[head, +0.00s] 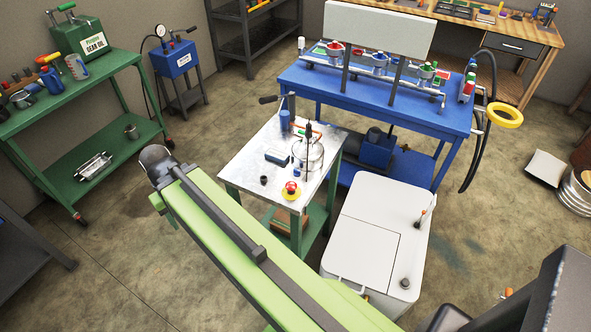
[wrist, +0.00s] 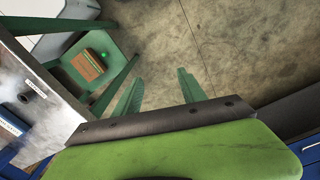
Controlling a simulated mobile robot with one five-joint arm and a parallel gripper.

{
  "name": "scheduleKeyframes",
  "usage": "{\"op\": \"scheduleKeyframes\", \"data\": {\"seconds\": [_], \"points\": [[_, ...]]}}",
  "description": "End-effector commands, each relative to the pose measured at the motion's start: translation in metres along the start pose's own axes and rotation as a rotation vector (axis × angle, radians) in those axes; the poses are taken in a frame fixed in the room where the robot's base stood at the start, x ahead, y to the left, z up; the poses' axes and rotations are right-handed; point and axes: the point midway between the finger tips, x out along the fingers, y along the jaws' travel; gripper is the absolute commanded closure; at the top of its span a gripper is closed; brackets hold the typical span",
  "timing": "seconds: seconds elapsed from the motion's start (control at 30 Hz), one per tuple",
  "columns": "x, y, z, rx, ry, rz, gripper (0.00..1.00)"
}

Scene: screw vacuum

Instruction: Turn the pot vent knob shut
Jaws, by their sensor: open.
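A small clear pot (head: 308,155) with a dark upright post stands on the metal-topped cart (head: 250,172) in the head view. The pot's vent knob is too small to pick out with certainty. In the wrist view, my gripper (wrist: 158,84) has its two green fingers apart with nothing between them, over bare floor. The cart's top (wrist: 62,92) lies to the left of the fingers in that view, and the pot is not seen there. In the head view my green arm reaches up and left, its end left of the cart and apart from it.
A red button on a yellow base (head: 291,189) is at the cart's front corner. A white cabinet (head: 365,250) stands right of the cart, a blue bench (head: 425,116) behind. A green shelf cart (head: 95,80) is at left. A brown box (wrist: 88,64) sits on the lower shelf.

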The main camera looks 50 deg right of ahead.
Motion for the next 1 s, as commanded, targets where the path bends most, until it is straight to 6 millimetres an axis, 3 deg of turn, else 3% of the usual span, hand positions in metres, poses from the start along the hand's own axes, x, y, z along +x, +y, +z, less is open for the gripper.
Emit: {"op": "scheduleKeyframes", "data": {"seconds": [0.07, 0.23, 0.3, 0.4, 0.5, 0.6, 0.67, 0.87, 1.0], "points": [[-0.025, 0.045, -0.007, 0.125, 0.0, 0.001, 0.52], [-0.084, 0.193, -0.004, 0.672, 0.0, 0.0, 0.52], [-0.104, 0.255, 0.01, 0.905, 0.0, 0.0, 0.52], [-0.126, 0.328, 0.037, 1.188, 0.0, 0.0, 0.52], [-0.139, 0.377, 0.062, 1.39, 0.0, 0.0, 0.52], [-0.144, 0.402, 0.077, 1.5, 0.0, 0.0, 0.52], [-0.144, 0.407, 0.081, 1.527, 0.0, 0.0, 0.52], [-0.137, 0.409, 0.083, 1.534, 0.0, 0.0, 0.52], [-0.122, 0.408, 0.083, 1.533, 0.0, 0.0, 0.52]]}}
